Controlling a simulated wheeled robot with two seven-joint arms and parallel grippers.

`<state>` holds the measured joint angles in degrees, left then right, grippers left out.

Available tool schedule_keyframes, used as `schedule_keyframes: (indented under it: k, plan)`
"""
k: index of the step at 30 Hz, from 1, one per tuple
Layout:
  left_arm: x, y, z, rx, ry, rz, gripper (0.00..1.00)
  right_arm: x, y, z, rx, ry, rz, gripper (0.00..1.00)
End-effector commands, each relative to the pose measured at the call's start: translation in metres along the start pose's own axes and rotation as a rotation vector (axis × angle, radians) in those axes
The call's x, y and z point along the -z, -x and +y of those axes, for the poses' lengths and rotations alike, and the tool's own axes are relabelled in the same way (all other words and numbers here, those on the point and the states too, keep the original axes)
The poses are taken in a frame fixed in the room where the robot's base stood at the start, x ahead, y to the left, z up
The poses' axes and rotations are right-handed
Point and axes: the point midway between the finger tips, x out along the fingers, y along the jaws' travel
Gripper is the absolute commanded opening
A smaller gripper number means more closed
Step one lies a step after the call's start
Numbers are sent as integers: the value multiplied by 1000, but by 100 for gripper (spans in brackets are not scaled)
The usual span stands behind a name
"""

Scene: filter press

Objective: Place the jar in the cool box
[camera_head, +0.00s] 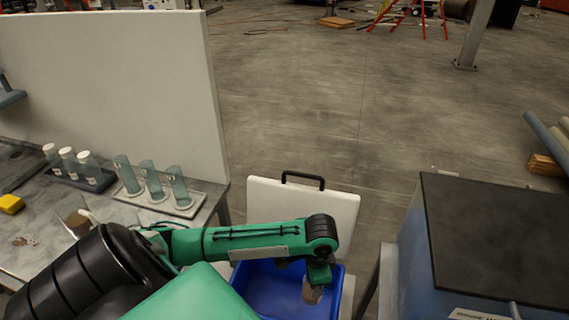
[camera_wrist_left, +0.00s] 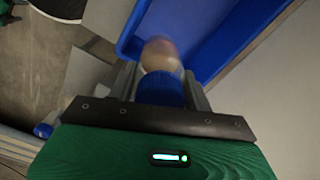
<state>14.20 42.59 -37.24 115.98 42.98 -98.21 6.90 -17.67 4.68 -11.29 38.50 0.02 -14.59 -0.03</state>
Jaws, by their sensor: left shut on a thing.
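The cool box (camera_head: 241,275) is a blue open-topped bin in the lower middle of the head view. Its white lid (camera_head: 330,207) with a black handle stands open behind it. My left gripper (camera_head: 317,272) points down over the box's opening at its right side. It is shut on the jar (camera_head: 312,293), which looks pale brown and hangs below the fingers. The left wrist view shows the jar (camera_wrist_left: 160,58) between the fingers, with a blue part nearest the palm, in front of the blue box wall (camera_wrist_left: 215,50). I cannot tell whether the jar touches the box floor.
A bench on the left holds a rack of white-capped bottles (camera_head: 68,160), a rack of clear tubes (camera_head: 153,180) and a yellow block (camera_head: 11,204). A white panel (camera_head: 110,100) stands behind. A dark-topped blue cabinet (camera_head: 495,240) is on the right.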

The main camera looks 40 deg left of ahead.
Motion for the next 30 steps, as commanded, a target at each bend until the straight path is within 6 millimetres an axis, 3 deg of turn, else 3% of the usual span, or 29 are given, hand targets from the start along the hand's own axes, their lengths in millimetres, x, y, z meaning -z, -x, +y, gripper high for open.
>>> schedule_keyframes:
  k: [9,30]
  plan:
    - [-14,-16,-31,0,-420,-3,24,8,-21,1,-1,-1,8,75]
    - [-44,-34,-94,9,-1335,2,24,24,-56,2,-3,-4,21,75]
